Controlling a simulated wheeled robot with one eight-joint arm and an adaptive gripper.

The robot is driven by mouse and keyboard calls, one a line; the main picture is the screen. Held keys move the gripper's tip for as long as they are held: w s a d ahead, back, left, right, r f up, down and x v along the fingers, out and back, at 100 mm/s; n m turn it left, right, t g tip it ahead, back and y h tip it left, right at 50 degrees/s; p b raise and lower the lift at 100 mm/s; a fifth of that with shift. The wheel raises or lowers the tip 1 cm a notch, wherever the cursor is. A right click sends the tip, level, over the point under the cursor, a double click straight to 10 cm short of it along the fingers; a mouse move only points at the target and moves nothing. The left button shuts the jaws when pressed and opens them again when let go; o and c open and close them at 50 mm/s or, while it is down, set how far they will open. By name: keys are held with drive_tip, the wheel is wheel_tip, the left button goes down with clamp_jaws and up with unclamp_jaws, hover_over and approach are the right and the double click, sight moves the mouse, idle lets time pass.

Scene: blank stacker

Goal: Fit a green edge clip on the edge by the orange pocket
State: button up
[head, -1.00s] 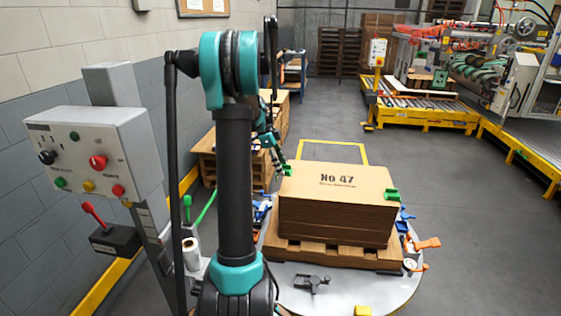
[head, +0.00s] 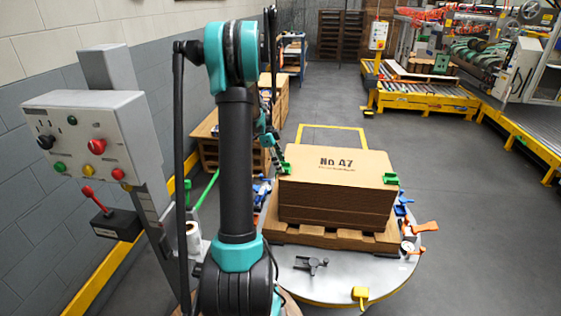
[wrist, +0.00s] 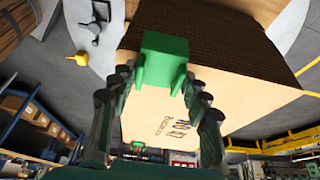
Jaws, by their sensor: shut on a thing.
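A stack of brown cardboard blanks (head: 335,205) marked "No 47" sits on a wooden pallet. My gripper (head: 279,157) is at the stack's left edge in the head view. In the wrist view its two dark fingers (wrist: 158,80) are shut on a green edge clip (wrist: 165,58), which overlaps the stack's edge. I cannot tell whether the clip is fully seated. The held clip also shows small in the head view (head: 286,167). Another green clip (head: 390,179) sits at the right edge of the stack. An orange lever-like part (head: 425,227) is at lower right; I cannot make out an orange pocket.
The pallet stands on a round grey table (head: 335,280) with blue parts, a dark knob (head: 312,265) and a yellow piece (head: 360,294). A control box (head: 90,140) stands at left. The floor right of the table is clear.

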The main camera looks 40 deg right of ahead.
drive_tip(key=shift+f, duration=0.25)
idle(0.7)
drive_tip(key=o, duration=1.1)
